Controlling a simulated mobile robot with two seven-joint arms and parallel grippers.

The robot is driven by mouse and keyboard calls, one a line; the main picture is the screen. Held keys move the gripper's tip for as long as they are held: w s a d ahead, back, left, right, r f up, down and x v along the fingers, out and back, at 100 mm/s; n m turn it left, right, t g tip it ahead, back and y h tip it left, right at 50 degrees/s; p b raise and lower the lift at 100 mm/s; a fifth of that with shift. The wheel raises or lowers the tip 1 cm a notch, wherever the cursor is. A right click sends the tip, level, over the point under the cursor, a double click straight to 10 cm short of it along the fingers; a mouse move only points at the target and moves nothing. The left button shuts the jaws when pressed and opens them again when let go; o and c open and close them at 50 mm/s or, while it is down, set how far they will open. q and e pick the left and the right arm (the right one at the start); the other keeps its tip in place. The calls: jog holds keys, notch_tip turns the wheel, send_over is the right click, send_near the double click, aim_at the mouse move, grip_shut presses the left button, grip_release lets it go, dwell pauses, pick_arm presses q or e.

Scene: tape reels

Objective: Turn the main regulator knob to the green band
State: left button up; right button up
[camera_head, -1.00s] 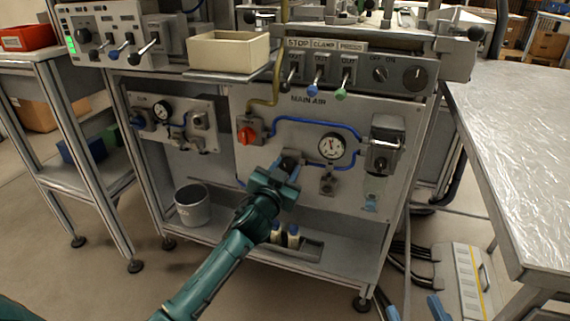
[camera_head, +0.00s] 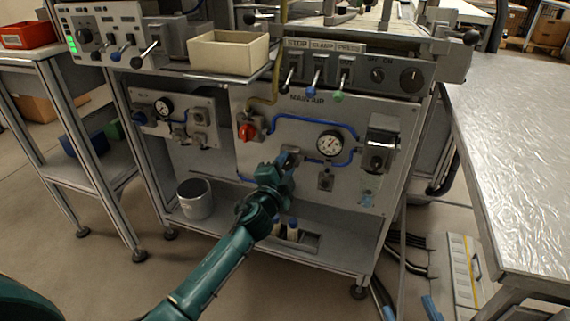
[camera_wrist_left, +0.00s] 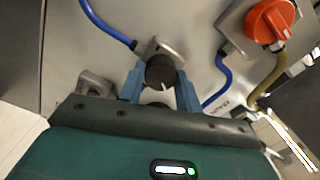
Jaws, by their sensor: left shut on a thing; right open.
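The main regulator's black knob (camera_wrist_left: 160,72) sits between the two blue fingers of my left gripper (camera_wrist_left: 160,86) in the left wrist view. A white pointer mark shows on the knob's face. In the head view my left gripper (camera_head: 286,166) is shut on this knob on the MAIN AIR panel (camera_head: 230,165), and mostly hides it. The round gauge (camera_head: 331,144) is to the right of the gripper; its needle and any green band are too small to read. My right gripper (camera_head: 408,306) shows only as two separated blue fingertips at the bottom edge, open and empty.
A red-orange rotary valve (camera_head: 247,132) is left of the knob, with blue pipes around it. A filter unit (camera_head: 380,150) is at the right. Levers (camera_head: 316,78) stand above.

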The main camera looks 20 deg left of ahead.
pick_arm(q)
jog(key=shift+m, duration=0.8)
pick_arm(e)
jog(key=shift+w+d, duration=0.1)
jog(key=shift+d, duration=0.05)
pick_arm(q)
jog(key=o, duration=1)
pick_arm(e)
jog(key=shift+r, duration=0.1)
pick_arm(q)
jog(key=shift+s, duration=0.35)
jog(key=s+p, duration=0.2)
jog(key=s, duration=1)
jog(key=shift+s+a, duration=0.2)
pick_arm(e)
jog(key=shift+w+d+m+g+h, duration=0.1)
jog(key=shift+d+m+g+h, duration=0.3)
jog(key=shift+m+g+h, duration=0.3)
